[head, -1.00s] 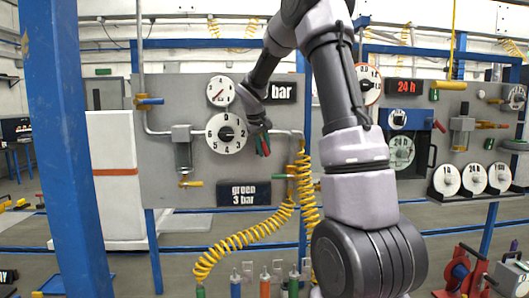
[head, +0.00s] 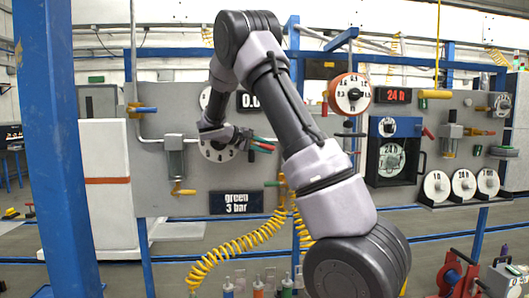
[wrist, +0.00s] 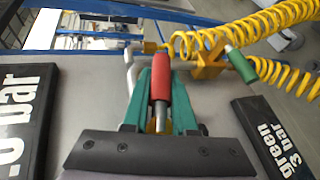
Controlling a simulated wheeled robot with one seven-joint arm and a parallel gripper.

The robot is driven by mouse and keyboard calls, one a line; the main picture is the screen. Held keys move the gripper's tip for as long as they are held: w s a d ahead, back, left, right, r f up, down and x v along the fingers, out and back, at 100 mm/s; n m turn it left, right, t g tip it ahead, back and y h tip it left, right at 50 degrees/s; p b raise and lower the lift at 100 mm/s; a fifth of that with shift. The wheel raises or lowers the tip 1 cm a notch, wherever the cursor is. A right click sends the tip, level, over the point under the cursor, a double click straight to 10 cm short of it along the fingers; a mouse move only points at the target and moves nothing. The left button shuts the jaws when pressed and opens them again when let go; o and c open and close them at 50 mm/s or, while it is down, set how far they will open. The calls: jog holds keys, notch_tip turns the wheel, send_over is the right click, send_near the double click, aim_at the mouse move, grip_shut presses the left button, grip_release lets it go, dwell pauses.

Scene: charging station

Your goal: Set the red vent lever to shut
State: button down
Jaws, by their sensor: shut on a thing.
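A metal stem shows at the near end of the red grip. In the head view, the red lever (head: 262,150) shows as a small bit between the fingertips, pointing right and nearly level.
A yellow valve body (wrist: 205,65) with a green handle (wrist: 240,66) and yellow coiled hose (wrist: 250,25) lie close beyond the fingers. The green 3 bar sign (head: 236,203) is below. Another red lever (head: 427,132) is on the blue box at right.

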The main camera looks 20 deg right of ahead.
jog(key=shift+d+r+n+h, duration=0.1)
jog(key=shift+r+n+h, duration=0.15)
jog(key=shift+r+h, duration=0.4)
jog(key=shift+d+r+n+h, duration=0.1)
jog(key=shift+r+n+h, duration=0.15)
jog(key=shift+h, duration=0.7)
jog(key=c, duration=0.7)
grip_release()
